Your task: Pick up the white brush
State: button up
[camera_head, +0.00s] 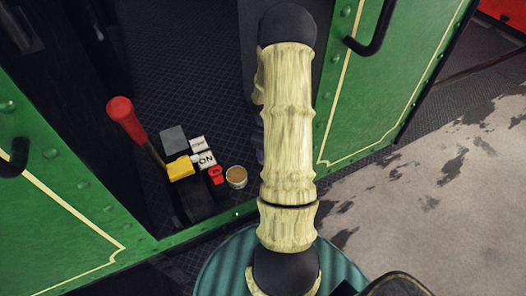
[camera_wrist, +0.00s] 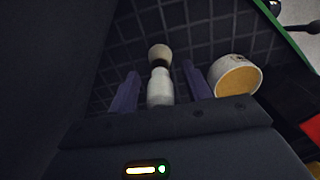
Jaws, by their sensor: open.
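The white brush (camera_wrist: 160,88) shows in the wrist view, with a white handle, a dark band and a pale rounded tip pointing away. My gripper (camera_wrist: 160,68) is open, with one purple finger on each side of the brush and visible gaps between. The brush's near end is hidden behind the gripper's body. I cannot tell how far the fingers are above or around it. In the head view the brush is hidden behind my arm.
A round white tin with tan contents (camera_wrist: 238,76) stands close right of the gripper; the head view shows it too (camera_head: 236,177). Left of it are white labelled blocks (camera_head: 206,160), a yellow block (camera_head: 180,168) and a red-handled lever (camera_head: 121,108). Green panels (camera_head: 375,90) flank the dark floor.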

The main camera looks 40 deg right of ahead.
jog(key=shift+s+f, duration=0.1)
jog(key=shift+f, duration=0.35)
jog(key=shift+c, duration=0.4)
grip_shut()
